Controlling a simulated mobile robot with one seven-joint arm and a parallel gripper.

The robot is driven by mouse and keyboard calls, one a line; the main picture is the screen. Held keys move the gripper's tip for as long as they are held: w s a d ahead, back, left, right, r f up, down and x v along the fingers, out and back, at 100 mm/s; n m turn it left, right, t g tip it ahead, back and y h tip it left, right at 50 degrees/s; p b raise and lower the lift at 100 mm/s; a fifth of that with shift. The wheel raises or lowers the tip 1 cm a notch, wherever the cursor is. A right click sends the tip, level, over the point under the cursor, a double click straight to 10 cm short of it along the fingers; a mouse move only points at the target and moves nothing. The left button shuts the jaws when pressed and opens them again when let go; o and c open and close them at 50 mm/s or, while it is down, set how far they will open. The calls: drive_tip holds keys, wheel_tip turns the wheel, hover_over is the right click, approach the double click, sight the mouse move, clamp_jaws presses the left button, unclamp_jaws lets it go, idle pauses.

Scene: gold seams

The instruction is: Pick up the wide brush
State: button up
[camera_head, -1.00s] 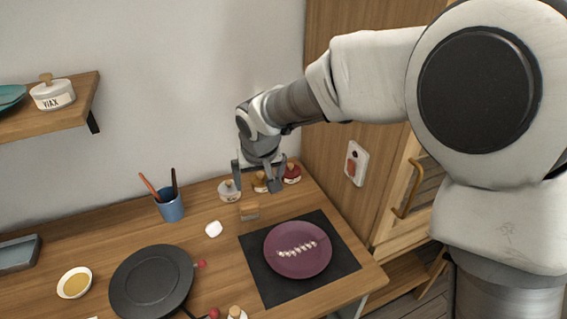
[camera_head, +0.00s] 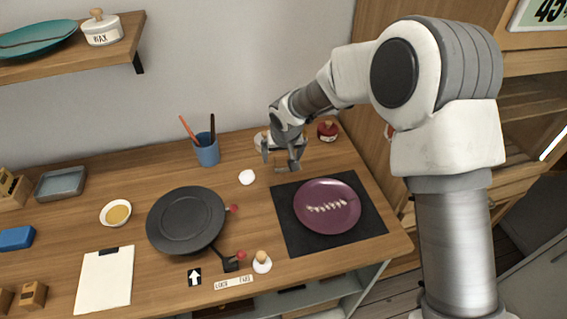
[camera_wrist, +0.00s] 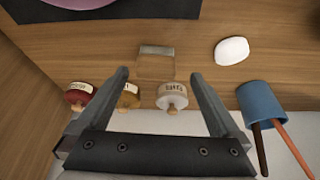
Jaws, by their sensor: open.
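The wide brush (camera_wrist: 155,65) shows in the wrist view as a short block with a pale wooden part and a grey band along one side. It lies on the wooden worktop, just ahead of the gap between my fingertips. My gripper (camera_wrist: 159,75) is open and empty, with one finger on each side of that gap. In the head view my gripper (camera_head: 280,160) hangs low over the back right of the worktop and partly hides the brush. I cannot tell how high the fingertips are above it.
Red (camera_wrist: 77,96), mustard (camera_wrist: 128,99) and white (camera_wrist: 171,97) jars stand close by my fingers. A blue cup (camera_head: 207,153) holds two sticks. A white lump (camera_head: 247,177) lies left of my gripper. A purple plate (camera_head: 327,206) on a dark mat (camera_head: 290,232) lies in front.

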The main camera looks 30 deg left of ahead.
sight(284, 159)
drive_tip(key=x, duration=0.3)
drive_tip(key=shift+w+d+f, duration=0.2)
drive_tip(key=shift+w+f, duration=0.05)
drive_tip(key=shift+f, duration=0.15)
drive_tip(key=shift+w+a+f, duration=0.2)
drive_tip(key=shift+w+f, duration=0.05)
drive_tip(key=shift+f, duration=0.4)
drive_tip(key=c, duration=1.4)
drive_tip(key=shift+o, duration=0.2)
drive_tip(key=shift+r, duration=0.1)
